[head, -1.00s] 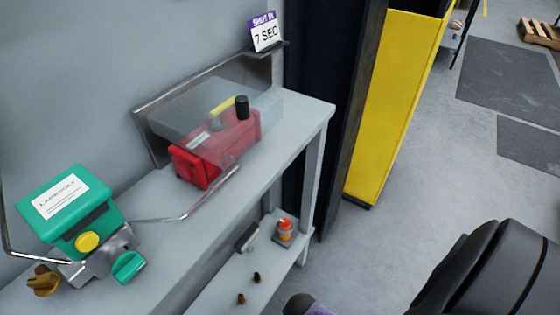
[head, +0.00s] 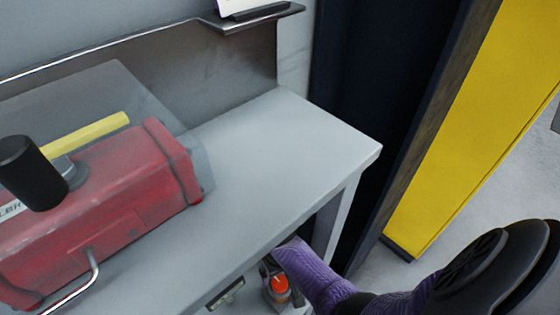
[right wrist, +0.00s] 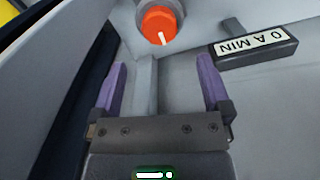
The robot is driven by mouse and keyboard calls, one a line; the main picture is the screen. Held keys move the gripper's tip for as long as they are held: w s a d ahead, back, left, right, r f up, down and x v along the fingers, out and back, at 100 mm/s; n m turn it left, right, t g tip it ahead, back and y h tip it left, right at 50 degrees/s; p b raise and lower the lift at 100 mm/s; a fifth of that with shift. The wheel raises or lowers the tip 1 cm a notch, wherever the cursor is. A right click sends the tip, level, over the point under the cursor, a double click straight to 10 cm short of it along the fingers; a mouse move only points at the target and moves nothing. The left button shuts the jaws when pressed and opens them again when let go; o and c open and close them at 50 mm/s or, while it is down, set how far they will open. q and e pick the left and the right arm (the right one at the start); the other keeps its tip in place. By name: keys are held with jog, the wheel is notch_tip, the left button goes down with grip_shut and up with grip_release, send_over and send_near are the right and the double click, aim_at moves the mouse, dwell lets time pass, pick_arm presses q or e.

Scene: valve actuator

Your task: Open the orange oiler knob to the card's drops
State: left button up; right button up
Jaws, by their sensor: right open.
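In the right wrist view the knob (right wrist: 160,25) is at the top centre, with a white pointer line toward the bottom of the picture. My right gripper (right wrist: 161,62) is open, its two purple fingers apart and empty; the knob lies beyond the fingertips, roughly centred between them. The card (right wrist: 254,44) stands right of the knob in a dark holder and reads about "0 A MIN". My left gripper is out of view.
The bench edge and leg are close to my right arm. A yellow panel (head: 470,130) stands at the right.

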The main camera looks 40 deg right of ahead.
aim_at(280, 282)
notch_tip(280, 282, down, 8)
jog(key=b, duration=0.5)
jog(key=shift+s, duration=0.1)
jog(key=shift+r, duration=0.3)
jog(key=shift+c, duration=0.6)
jog(key=c, duration=1.2)
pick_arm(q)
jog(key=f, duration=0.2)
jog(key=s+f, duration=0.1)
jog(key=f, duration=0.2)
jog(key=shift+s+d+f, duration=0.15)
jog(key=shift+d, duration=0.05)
pick_arm(e)
jog(key=shift+o, duration=0.2)
pick_arm(q)
jog(key=shift+p, duration=0.3)
